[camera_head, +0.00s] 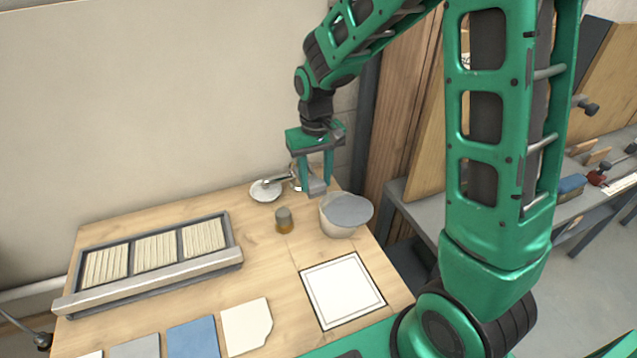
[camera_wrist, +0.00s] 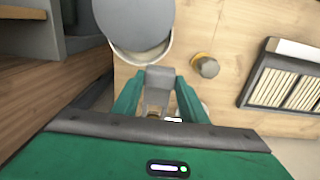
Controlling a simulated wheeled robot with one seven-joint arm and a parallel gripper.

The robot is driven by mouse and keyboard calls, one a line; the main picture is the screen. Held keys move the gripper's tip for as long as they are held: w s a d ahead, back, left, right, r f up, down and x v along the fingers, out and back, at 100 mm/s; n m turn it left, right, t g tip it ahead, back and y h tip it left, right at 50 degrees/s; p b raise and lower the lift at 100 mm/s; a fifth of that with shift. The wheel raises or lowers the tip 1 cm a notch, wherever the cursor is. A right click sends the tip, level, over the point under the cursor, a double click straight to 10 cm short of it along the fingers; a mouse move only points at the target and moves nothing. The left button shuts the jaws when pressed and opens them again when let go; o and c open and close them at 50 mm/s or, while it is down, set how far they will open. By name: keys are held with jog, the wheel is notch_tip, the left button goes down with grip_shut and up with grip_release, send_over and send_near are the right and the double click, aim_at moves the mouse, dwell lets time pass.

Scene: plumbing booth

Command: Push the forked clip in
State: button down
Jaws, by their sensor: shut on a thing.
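My gripper (camera_head: 314,178) hangs over the back right corner of the wooden table, fingers pointing down. It is shut on a grey piece, which I take to be the forked clip (camera_head: 317,187). In the wrist view the clip (camera_wrist: 158,78) shows as a grey plate between the two green fingers, its lower part running back toward the palm. A chrome fitting with a round pale base (camera_head: 265,191) stands just left of the gripper. Its right end passes behind the fingers, so I cannot tell whether the clip touches it.
A pale tub with a grey lid (camera_head: 348,208) stands close in front of the gripper. A small amber-and-grey jar (camera_head: 284,221) is to its left. A slatted tray (camera_head: 155,262), a white framed square (camera_head: 342,291) and flat sample pieces (camera_head: 193,338) lie nearer. A wall rises behind.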

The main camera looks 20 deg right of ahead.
aim_at(311, 170)
jog(key=shift+w, duration=1.6)
jog(key=c, duration=1.1)
grip_release()
notch_tip(311, 170, up, 11)
jog(key=shift+f, duration=0.1)
jog(key=shift+d, duration=0.1)
